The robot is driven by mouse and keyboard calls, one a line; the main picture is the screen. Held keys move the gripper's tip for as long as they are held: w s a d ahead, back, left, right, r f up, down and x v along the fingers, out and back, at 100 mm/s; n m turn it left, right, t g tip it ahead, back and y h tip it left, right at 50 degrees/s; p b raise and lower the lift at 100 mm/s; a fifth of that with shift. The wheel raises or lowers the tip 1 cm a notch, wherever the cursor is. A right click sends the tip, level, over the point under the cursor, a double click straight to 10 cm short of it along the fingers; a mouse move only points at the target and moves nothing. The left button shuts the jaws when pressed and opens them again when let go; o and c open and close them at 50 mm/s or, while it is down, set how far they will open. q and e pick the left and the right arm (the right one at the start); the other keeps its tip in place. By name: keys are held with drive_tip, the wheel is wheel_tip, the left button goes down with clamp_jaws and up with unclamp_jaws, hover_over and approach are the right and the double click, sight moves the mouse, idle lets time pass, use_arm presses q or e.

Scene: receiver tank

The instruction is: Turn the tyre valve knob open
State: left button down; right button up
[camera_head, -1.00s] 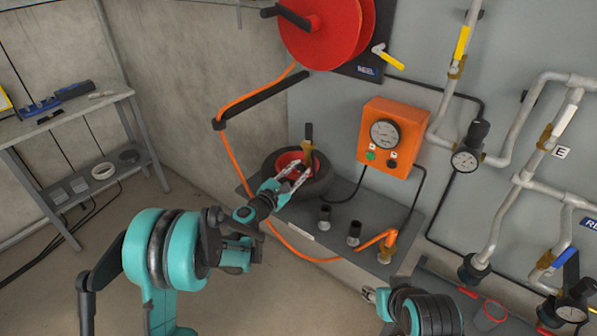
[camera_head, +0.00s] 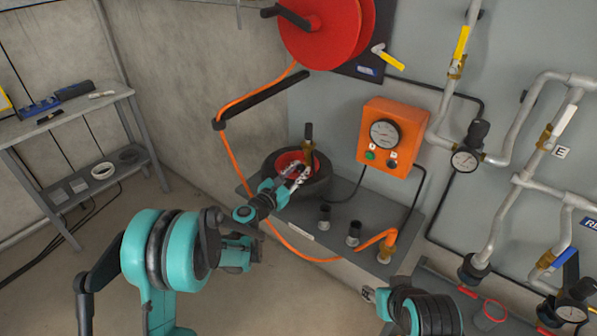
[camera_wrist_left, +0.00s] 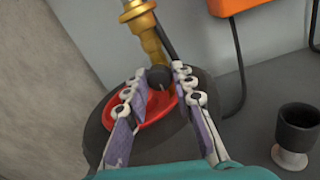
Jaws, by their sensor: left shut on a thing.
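The tyre (camera_head: 322,186) lies on the grey bench with a red hub (camera_head: 288,159). A brass fitting (camera_head: 308,157) with a dark upper end stands over the hub; it also shows in the left wrist view (camera_wrist_left: 148,35). The dark round tyre valve knob (camera_wrist_left: 159,76) sits at the lower end of the brass fitting. My left gripper (camera_head: 298,173) is at the hub. In the left wrist view its fingers (camera_wrist_left: 157,82) are shut on the knob, one on each side. My right gripper (camera_head: 369,295) shows only in part at the bottom, and its jaws are unclear.
Dark-topped posts (camera_head: 324,217) and an orange hose end (camera_head: 378,241) stand on the bench (camera_head: 300,226) right of the tyre. An orange gauge box (camera_head: 392,137) is on the wall behind. Pipes with valves and gauges fill the right side. A red hose reel (camera_head: 325,30) hangs above.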

use_arm(q)
drive_tip(key=c, duration=1.3)
unclamp_jaws()
drive_tip(key=shift+o, duration=0.2)
drive_tip(key=shift+s+a, duration=0.1)
drive_tip(key=v, duration=1.1)
drive_tip(key=shift+s+a, duration=0.25)
drive_tip(key=shift+s, duration=0.1)
